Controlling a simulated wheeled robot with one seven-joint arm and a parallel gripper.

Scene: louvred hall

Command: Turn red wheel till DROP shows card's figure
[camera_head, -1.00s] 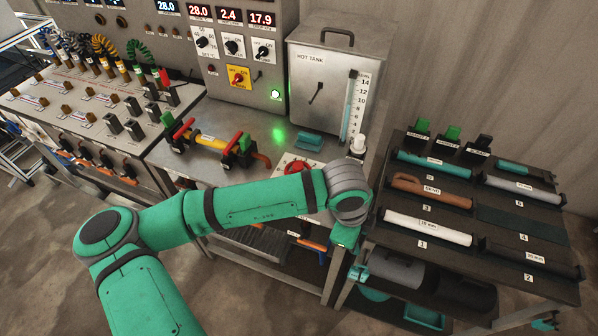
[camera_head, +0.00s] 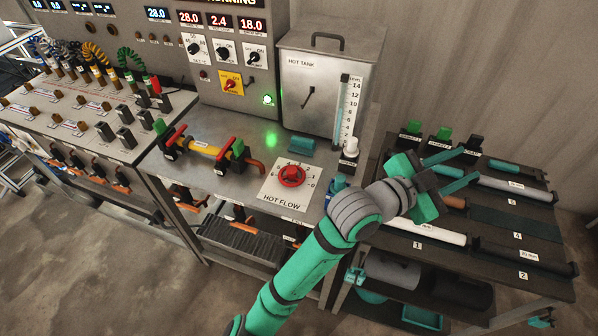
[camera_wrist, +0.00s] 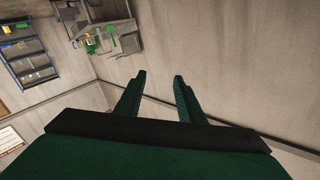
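The red wheel (camera_head: 291,175) sits on a white plate (camera_head: 275,197) marked HOT FLOW, on the metal bench, in full view. Three red readouts at the top of the panel show 28.0 (camera_head: 188,17), 2.4 (camera_head: 219,20) and 18.0 (camera_head: 252,25). Their small labels are too blurred to tell which is DROP. I cannot pick out the card. My gripper (camera_head: 470,165) is open and empty above the right-hand rack, well right of the wheel. In the wrist view its two fingers (camera_wrist: 160,75) stand apart with only wall behind them.
The hot tank (camera_head: 325,88) with its level gauge stands behind the wheel. A yellow pipe with red handles (camera_head: 203,148) lies left of it. The dark rack (camera_head: 520,215) holds several tubes beneath my gripper.

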